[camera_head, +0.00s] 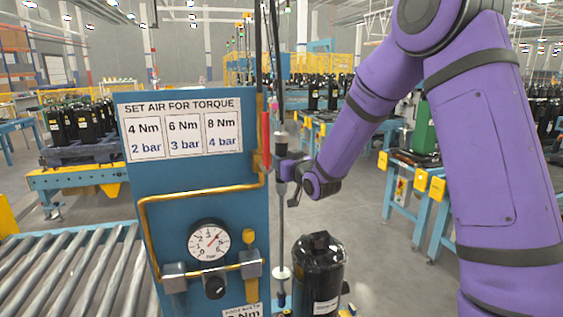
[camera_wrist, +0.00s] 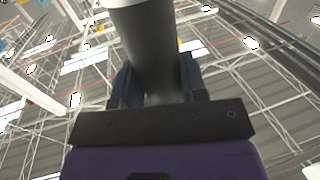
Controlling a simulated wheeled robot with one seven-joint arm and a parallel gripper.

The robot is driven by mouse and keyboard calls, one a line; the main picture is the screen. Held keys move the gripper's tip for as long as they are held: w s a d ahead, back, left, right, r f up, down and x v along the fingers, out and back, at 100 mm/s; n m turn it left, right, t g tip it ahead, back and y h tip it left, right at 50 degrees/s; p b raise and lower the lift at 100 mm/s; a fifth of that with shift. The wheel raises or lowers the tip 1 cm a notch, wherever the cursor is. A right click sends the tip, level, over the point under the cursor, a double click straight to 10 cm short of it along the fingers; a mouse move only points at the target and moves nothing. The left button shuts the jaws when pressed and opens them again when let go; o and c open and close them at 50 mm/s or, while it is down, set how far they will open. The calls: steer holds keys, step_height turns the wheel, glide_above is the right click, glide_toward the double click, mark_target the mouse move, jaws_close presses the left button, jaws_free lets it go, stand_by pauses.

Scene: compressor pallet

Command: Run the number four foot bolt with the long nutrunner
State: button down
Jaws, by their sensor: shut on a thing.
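The long nutrunner (camera_head: 281,222) hangs upright, with a dark body at the top, a long thin grey shaft and a pale disc low on it. My gripper (camera_head: 283,170) is shut around its upper body. In the wrist view the dark round tool body (camera_wrist: 152,45) sits between the blue fingers of my gripper (camera_wrist: 155,85). A black compressor (camera_head: 318,268) stands just right of the shaft's lower end. The shaft's tip is near the compressor's foot at the bottom edge. I cannot make out the foot bolts or whether the tip touches one.
A blue panel (camera_head: 190,190) left of the tool carries a torque chart (camera_head: 181,130), a pressure gauge (camera_head: 209,240) and a black regulator knob (camera_head: 214,286). A foot bolt card (camera_head: 243,310) is cut off below. A roller conveyor (camera_head: 70,270) lies at left; blue benches (camera_head: 430,180) stand at right.

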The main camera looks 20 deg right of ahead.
mark_target(285, 186)
steer(key=shift+f, duration=4.05)
stand_by(0.7)
steer(key=shift+r, duration=0.1)
stand_by(0.9)
steer(key=shift+r, duration=2.45)
